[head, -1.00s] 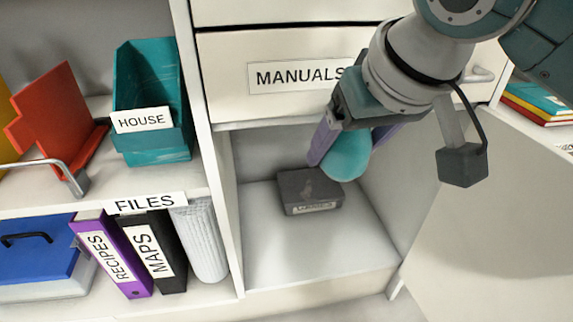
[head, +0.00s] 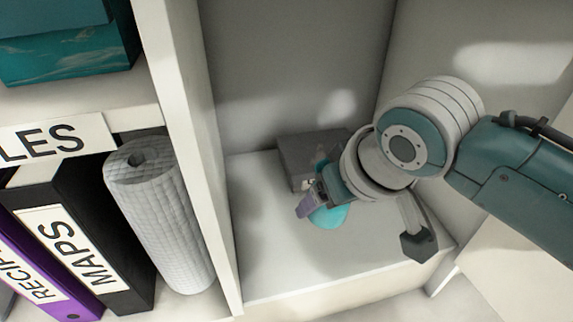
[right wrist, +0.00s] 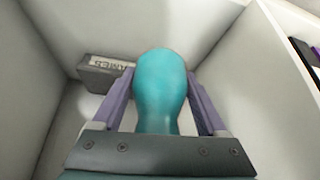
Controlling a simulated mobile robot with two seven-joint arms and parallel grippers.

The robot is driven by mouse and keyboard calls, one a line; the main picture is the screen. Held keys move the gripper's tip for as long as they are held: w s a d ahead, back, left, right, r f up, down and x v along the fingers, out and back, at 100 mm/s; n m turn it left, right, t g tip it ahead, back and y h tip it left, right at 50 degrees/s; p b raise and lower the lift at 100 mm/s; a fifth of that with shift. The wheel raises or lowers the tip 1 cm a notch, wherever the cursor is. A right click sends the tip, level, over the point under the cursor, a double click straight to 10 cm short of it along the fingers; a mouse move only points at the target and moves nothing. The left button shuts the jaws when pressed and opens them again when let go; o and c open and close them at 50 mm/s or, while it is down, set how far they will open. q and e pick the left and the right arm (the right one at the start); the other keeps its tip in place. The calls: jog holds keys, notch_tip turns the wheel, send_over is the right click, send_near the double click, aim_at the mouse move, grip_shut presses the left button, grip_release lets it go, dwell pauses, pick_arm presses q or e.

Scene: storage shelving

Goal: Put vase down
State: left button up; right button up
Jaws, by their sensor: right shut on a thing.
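The turquoise vase (head: 328,217) is low inside the white cabinet compartment, in front of a dark grey box. My right gripper (head: 312,203) is around it and shut on it. In the right wrist view the vase (right wrist: 161,88) stands out between the two purple fingers of my right gripper (right wrist: 160,100). In the head view the gripper and wrist hide much of the vase. I cannot tell whether its base touches the compartment floor (head: 290,265). My left gripper is not in view.
The dark grey labelled box (head: 303,158) sits behind the gripper; it also shows in the right wrist view (right wrist: 108,72). A white divider (head: 190,130) separates the compartment from a grey roll (head: 160,215) and binders (head: 85,260). Floor is clear at the front left.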

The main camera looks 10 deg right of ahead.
jog(key=f+b, duration=0.1)
jog(key=f, duration=0.1)
jog(key=f+b, duration=0.2)
jog(key=f, duration=0.1)
jog(key=f+b, duration=0.1)
jog(key=f, duration=0.1)
jog(key=shift+w+f+b, duration=0.35)
jog(key=shift+s+f+b, duration=0.1)
jog(key=shift+f+b, duration=0.5)
jog(key=shift+f, duration=0.2)
notch_tip(320, 180, down, 4)
jog(key=b, duration=0.3)
jog(key=shift+r, duration=0.2)
jog(key=shift+f, duration=0.2)
jog(key=o, duration=1.4)
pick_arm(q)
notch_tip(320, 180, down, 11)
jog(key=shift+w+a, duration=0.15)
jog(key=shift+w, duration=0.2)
pick_arm(e)
jog(key=shift+o, duration=0.2)
jog(key=shift+r, duration=0.1)
